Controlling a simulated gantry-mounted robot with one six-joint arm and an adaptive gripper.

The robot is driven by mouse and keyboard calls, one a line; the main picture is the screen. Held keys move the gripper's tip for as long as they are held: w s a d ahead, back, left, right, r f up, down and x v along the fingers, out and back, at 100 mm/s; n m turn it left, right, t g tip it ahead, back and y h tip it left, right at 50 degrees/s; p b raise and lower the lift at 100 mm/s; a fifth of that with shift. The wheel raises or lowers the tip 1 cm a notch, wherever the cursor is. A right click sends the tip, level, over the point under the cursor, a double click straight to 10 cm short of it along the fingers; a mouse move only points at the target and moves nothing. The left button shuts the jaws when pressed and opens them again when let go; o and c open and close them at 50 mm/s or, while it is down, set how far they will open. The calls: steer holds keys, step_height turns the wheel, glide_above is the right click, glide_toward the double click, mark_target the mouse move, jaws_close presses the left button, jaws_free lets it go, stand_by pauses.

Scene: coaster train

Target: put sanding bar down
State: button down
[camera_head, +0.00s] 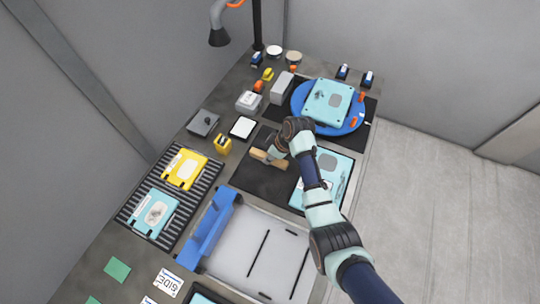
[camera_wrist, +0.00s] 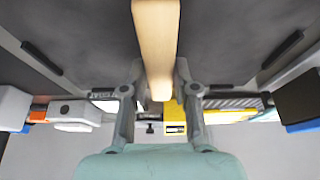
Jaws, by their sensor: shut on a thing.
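The sanding bar (camera_wrist: 157,40) is a light wooden block, seen lengthwise between my gripper's fingers in the wrist view. In the head view the sanding bar (camera_head: 267,159) shows as a tan bar over the dark mat (camera_head: 250,181). My gripper (camera_head: 277,150) is shut on it. The two fingers also show in the wrist view (camera_wrist: 158,88), one on each side of the bar. I cannot tell whether the bar touches the mat.
A light blue panel (camera_head: 335,173) lies right of the mat, partly behind my arm. A yellow block (camera_head: 223,144) and a white-topped block (camera_head: 242,127) stand to the left. A blue turntable (camera_head: 300,111) holds another panel behind. A grey tray (camera_head: 240,235) lies in front.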

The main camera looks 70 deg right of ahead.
steer(key=shift+f, duration=0.15)
steer(key=c, duration=0.9)
jaws_free()
steer(key=p+v, duration=0.2)
steer(key=v, duration=1)
steer(key=shift+r, duration=0.25)
